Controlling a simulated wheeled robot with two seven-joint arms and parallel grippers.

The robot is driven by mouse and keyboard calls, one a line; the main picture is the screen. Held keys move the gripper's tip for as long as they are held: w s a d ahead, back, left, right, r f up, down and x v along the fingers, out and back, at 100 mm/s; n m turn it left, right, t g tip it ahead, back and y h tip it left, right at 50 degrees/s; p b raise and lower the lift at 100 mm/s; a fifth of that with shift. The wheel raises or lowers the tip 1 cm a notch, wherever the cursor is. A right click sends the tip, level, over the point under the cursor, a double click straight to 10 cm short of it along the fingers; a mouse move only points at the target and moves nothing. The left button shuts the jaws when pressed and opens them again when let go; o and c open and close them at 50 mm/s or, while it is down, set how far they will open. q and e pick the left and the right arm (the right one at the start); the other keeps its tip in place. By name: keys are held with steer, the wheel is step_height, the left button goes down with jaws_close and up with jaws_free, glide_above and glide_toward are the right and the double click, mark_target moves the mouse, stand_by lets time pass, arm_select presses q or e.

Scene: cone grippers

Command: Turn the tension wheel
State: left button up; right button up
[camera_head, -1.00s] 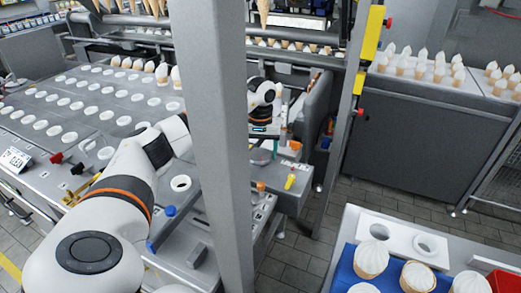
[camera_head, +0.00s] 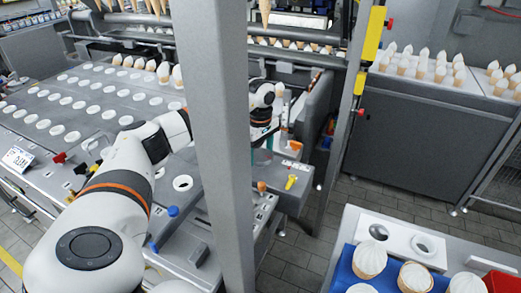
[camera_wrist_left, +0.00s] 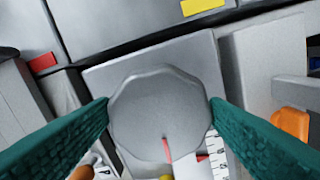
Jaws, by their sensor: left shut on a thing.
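The tension wheel (camera_wrist_left: 161,120) is a grey, many-sided knob with a red mark near its lower edge in the left wrist view. It sits on a grey block. My left gripper (camera_wrist_left: 160,103) has its two teal, textured fingers on opposite sides of the knob and is shut on it. In the head view my left arm passes behind a grey post, and the left gripper (camera_head: 264,139) shows small beyond it at the machine. My right gripper is not in view.
The grey post (camera_head: 217,150) stands upright in front of my left arm. A yellow-topped part (camera_head: 291,181) and an orange part (camera_wrist_left: 291,124) are near the wheel, as is a white scale (camera_wrist_left: 220,158). A tray of cones (camera_head: 339,264) is at the lower right.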

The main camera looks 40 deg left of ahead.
arm_select(q)
steer(key=n, duration=0.4)
steer(key=shift+a+r+n+p, duration=0.1)
steer(key=shift+r+n+p, duration=0.05)
steer(key=shift+n+p, duration=0.15)
steer(key=n, duration=0.4)
steer(key=shift+s+n+p, duration=0.15)
steer(key=shift+n+p, duration=0.15)
steer(key=shift+p, duration=0.05)
steer(key=n, duration=0.4)
steer(key=shift+n+p, duration=0.3)
steer(key=shift+p, duration=0.05)
steer(key=shift+d+n, duration=0.15)
steer(key=shift+n, duration=0.9)
steer(key=shift+d+n, duration=0.1)
steer(key=shift+n, duration=0.95)
steer(key=shift+p, duration=0.3)
steer(key=o, duration=1)
